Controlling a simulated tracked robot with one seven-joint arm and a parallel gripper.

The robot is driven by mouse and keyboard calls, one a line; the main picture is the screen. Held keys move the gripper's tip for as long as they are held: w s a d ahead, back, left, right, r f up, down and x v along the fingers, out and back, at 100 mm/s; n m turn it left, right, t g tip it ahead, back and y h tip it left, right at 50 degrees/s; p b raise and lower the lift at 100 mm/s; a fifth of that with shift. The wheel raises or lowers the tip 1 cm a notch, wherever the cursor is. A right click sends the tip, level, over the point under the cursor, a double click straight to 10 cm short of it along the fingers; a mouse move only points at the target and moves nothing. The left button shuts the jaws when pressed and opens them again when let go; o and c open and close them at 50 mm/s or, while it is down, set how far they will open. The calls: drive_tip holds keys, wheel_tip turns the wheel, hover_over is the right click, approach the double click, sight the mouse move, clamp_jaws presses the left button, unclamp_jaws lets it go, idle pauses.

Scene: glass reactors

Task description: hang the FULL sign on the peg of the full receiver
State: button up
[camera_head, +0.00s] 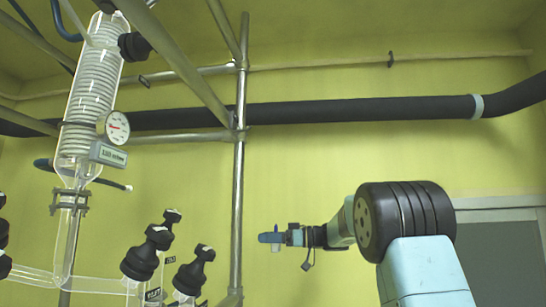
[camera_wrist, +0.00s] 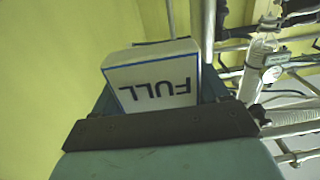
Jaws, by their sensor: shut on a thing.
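The FULL sign (camera_wrist: 155,78) is white with a blue edge and dark lettering. It appears upside down in the wrist view, held between the jaws of my gripper (camera_wrist: 160,105). In the head view my gripper (camera_head: 272,238) is small, right of the vertical metal pole, pointing left. A small pale piece shows at its jaws there, too small to read. The glassware stands left of the gripper, well apart from it in the picture. The full receiver and its peg cannot be made out in either view.
A glass condenser (camera_head: 92,95) with a round gauge (camera_head: 114,127) stands at the left. Black valve knobs (camera_head: 146,254) sit low at left centre. A vertical metal pole (camera_head: 239,180) lies between glassware and gripper. A thick black pipe (camera_head: 350,108) crosses the yellow wall.

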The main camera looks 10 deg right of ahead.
drive_tip(key=s+a+r+n+g, duration=0.1)
drive_tip(key=s+a+r+g, duration=0.1)
drive_tip(key=s+r, duration=1.05)
drive_tip(key=s+a+r+n+g, duration=0.1)
drive_tip(key=s+a+r, duration=0.1)
drive_tip(key=s+r, duration=1.05)
drive_tip(key=w+a+r, duration=0.1)
drive_tip(key=w+a, duration=0.5)
drive_tip(key=a, duration=0.3)
drive_tip(key=shift+w+r+y, duration=0.15)
drive_tip(key=shift+r+y, duration=0.1)
drive_tip(key=shift+y, duration=0.05)
drive_tip(key=shift+a, duration=0.2)
drive_tip(key=shift+a+f, duration=0.1)
drive_tip(key=shift+f, duration=0.45)
idle(1.0)
drive_tip(key=o, duration=1.1)
drive_tip(key=shift+c, duration=0.2)
drive_tip(key=shift+c, duration=1)
